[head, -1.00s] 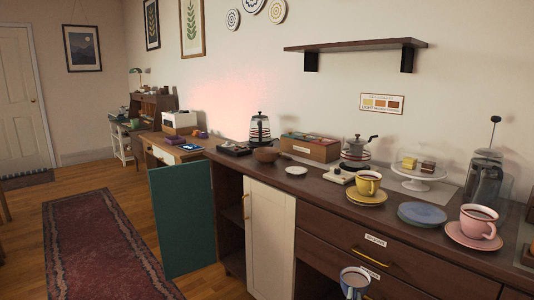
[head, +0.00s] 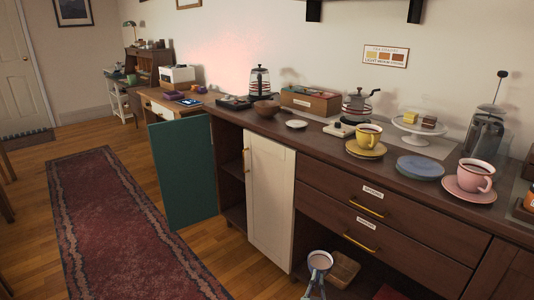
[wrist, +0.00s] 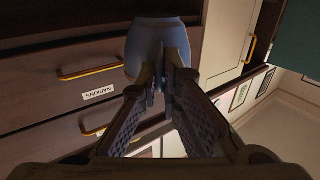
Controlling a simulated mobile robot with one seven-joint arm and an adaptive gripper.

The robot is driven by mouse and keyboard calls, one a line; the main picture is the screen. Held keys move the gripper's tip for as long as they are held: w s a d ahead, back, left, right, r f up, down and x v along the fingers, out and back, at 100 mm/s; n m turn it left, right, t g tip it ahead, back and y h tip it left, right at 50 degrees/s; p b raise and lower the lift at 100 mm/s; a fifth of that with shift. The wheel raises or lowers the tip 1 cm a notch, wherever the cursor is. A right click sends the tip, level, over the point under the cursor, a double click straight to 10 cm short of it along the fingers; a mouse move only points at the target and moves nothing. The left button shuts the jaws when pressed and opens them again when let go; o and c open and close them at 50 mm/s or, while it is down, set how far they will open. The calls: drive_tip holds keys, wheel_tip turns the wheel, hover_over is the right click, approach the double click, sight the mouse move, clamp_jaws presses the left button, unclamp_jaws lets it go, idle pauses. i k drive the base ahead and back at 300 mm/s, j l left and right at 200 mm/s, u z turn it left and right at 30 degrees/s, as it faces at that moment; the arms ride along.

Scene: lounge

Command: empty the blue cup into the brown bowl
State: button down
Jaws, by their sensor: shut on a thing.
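The blue cup (head: 319,265) is held low in front of the sideboard, roughly upright, with its opening showing in the head view. Its contents are too small to tell. My gripper (head: 315,285) is shut on it from below in the head view. The wrist view shows the cup (wrist: 160,32) between the fingertips of my gripper (wrist: 158,82). The brown bowl (head: 266,109) stands on the sideboard top towards the far end, well above and away from the cup. The bowl's inside is hardly visible.
The sideboard (head: 320,141) also bears a white saucer (head: 297,124), a yellow cup (head: 367,137), a pink cup (head: 475,175), blue plates (head: 420,167), a kettle (head: 358,107) and a wooden box (head: 309,101). A teal panel (head: 182,172) stands out beside the cabinet. The rug side is open.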

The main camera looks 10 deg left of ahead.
sight(266, 109)
drive_tip(key=i+l+u, duration=0.65)
drive_tip(key=i+l, duration=0.05)
drive_tip(key=i, duration=0.1)
